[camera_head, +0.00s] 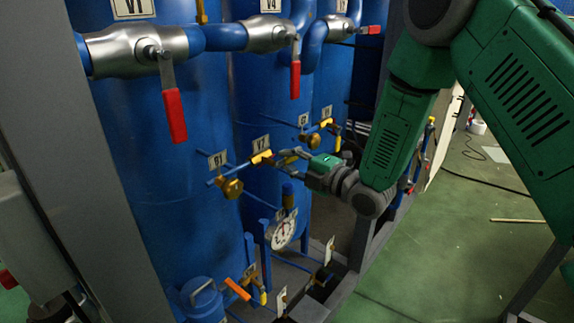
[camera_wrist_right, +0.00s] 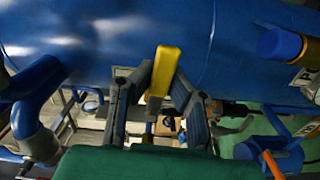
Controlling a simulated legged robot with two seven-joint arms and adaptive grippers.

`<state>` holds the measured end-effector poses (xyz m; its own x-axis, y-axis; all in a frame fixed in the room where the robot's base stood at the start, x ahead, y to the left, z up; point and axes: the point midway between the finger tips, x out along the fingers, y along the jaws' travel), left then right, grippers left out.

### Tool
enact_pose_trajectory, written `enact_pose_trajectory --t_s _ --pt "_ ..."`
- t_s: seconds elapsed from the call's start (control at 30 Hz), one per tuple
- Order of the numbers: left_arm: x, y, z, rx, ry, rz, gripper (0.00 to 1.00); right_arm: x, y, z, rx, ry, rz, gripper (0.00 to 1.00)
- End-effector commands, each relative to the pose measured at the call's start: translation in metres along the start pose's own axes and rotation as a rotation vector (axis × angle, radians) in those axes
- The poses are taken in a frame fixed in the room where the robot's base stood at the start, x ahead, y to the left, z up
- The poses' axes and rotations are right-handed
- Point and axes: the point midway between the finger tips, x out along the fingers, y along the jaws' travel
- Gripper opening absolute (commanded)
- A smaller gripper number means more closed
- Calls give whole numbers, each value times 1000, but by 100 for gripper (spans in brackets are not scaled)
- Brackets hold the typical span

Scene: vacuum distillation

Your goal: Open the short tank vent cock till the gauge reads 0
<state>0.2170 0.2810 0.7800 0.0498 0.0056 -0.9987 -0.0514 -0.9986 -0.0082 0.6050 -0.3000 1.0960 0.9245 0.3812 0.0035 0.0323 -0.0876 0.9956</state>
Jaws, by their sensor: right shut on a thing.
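My right gripper (camera_head: 288,157) is at the yellow lever handle (camera_head: 262,157) of a small cock under a tag that looks like V7 (camera_head: 261,142), on the front of a blue tank (camera_head: 265,105). In the right wrist view the gripper (camera_wrist_right: 160,88) has its fingers on both sides of the yellow handle (camera_wrist_right: 165,62) and is shut on it. A round white pressure gauge (camera_head: 283,230) hangs tilted below the cock; its needle is too small to read surely. My left gripper is not in view.
Red-handled valves (camera_head: 174,115) sit on the upper pipes. A brass fitting (camera_head: 229,187) is left of the cock, and another yellow-handled cock (camera_head: 321,126) is to the right. A small blue vessel (camera_head: 203,302) and an orange handle (camera_head: 237,289) are below.

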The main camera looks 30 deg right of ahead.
Motion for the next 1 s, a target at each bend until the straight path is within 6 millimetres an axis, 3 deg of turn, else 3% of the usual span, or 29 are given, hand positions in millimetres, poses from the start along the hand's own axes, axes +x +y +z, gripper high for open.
enact_pose_trajectory --t_s 0.53,0.6,0.63,1.0 --pt "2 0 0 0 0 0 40 -2 -4 -2 -22 2 -14 0" --pt "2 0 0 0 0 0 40 -2 -5 -2 -22 2 -14 31" --pt "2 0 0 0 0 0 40 -2 -4 -1 -22 2 -14 36" --pt "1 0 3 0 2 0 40 -4 -2 -1 -22 1 -7 36"
